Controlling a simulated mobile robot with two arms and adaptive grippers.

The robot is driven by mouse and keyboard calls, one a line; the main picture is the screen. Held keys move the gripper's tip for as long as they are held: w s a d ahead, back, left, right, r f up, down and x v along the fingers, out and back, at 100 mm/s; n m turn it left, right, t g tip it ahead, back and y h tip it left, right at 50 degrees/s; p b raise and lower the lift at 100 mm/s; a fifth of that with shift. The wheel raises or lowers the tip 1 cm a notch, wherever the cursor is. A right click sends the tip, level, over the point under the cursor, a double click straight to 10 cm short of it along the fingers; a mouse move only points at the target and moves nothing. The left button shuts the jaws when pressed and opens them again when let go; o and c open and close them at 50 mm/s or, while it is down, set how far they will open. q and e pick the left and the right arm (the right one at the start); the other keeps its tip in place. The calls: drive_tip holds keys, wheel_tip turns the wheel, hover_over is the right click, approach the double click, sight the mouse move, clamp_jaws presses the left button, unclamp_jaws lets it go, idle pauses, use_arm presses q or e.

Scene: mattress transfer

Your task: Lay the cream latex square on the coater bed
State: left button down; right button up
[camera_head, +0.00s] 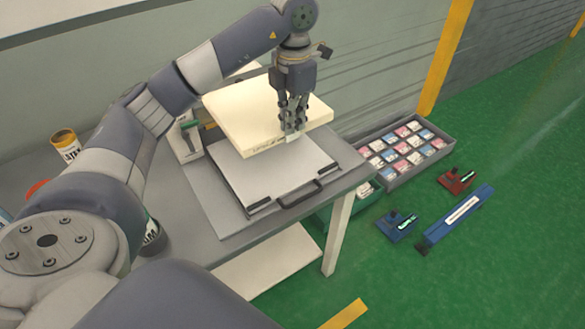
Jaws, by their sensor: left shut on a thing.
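The cream latex square (237,113) is a thick, pale slab in the middle of the head view. It is over the back part of the coater bed (262,177), a flat light-grey plate with a dark handle at its front edge. My left gripper (291,133) points down and is shut on the slab's front right edge. The slab hides the back of the bed. I cannot tell whether its underside touches the bed. My right gripper is not in view.
The bed is on a grey table (345,178) with a white leg. A yellow-topped can (66,143) stands at the back left. A grey tray (435,155) of small colored packs is right of the table. Blue and red tools lie on the green floor.

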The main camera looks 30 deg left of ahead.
sight(292, 140)
use_arm(q)
wheel_tip(292, 140, down, 4)
drive_tip(key=shift+s+r+p, duration=0.1)
drive_tip(key=shift+r+p, duration=0.05)
drive_tip(key=shift+p, duration=0.15)
wheel_tip(292, 140, down, 8)
drive_tip(key=shift+f+p, duration=0.1)
drive_tip(key=shift+p, duration=0.8)
wheel_tip(292, 140, down, 3)
drive_tip(key=shift+f+p, duration=0.2)
drive_tip(key=shift+p, duration=0.25)
drive_tip(key=shift+f, duration=0.15)
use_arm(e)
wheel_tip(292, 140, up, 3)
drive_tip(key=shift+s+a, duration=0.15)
use_arm(q)
drive_tip(key=shift+f, duration=0.1)
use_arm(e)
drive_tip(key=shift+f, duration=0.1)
use_arm(q)
drive_tip(key=c, duration=1.8)
unclamp_jaws()
